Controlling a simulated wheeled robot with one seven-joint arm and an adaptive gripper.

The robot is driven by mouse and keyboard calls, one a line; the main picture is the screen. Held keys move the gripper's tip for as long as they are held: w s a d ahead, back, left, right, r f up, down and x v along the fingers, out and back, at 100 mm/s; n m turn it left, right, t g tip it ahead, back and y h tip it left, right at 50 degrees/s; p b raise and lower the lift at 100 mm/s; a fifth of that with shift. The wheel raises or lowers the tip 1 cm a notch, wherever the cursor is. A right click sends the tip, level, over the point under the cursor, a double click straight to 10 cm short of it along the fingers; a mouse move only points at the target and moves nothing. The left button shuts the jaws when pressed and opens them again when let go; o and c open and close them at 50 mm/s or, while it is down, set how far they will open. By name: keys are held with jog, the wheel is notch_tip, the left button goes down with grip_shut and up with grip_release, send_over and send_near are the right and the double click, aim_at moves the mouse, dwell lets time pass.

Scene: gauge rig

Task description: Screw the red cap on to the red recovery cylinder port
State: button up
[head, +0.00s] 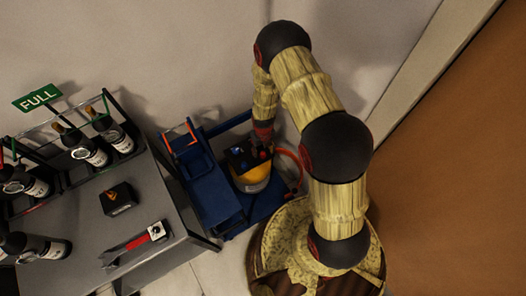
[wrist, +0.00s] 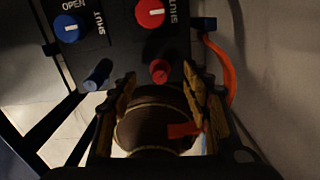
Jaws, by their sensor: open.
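The yellow recovery cylinder (head: 252,180) stands on a blue cart, with a black valve block (head: 238,157) on top. In the wrist view the block carries a red knob (wrist: 150,12) and a blue knob (wrist: 70,27). A short red round piece (wrist: 160,71) sticks out below the red knob; I cannot tell whether it is the bare port or has the cap on it. A blue piece (wrist: 98,75) sticks out to its left. My gripper (wrist: 160,92) is open, its fingers either side of and just short of the red piece. A dark rounded body shows between the fingers.
An orange hose (wrist: 222,70) runs down right of the block. A wall is close behind and right.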

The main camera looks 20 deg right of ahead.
notch_tip(320, 180, up, 11)
dwell(0.3)
jog(key=shift+f, duration=0.1)
